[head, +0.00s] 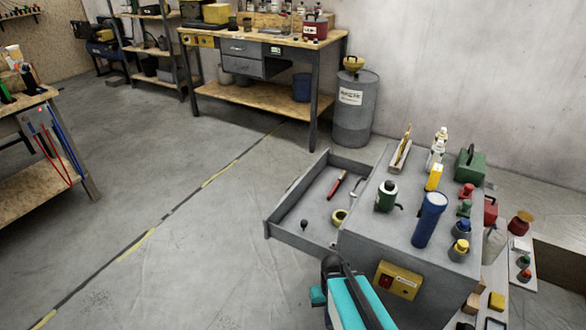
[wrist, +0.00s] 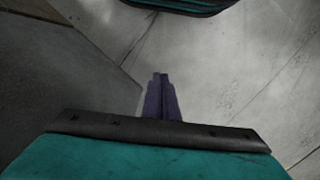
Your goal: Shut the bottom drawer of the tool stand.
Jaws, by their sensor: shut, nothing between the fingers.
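The grey tool stand (head: 400,238) is at the right of the head view, with bottles and tools on its top. One drawer (head: 290,232) sticks out from its left side, clearly open. It holds a red-handled tool, a small wrench, a yellow ring and a small dark thing. I cannot tell from here which level this drawer is. My teal arm is at the bottom of the head view, in front of the stand; its fingertips cannot be made out there. In the wrist view my gripper (wrist: 161,78) is shut and empty, over bare floor, right of a dark grey surface.
A yellow box with a red button (head: 397,281) is on the stand's near face. A workbench (head: 262,88) and a grey drum (head: 354,112) stand behind. Another bench (head: 40,175) is at the left. The floor left of the drawer is clear.

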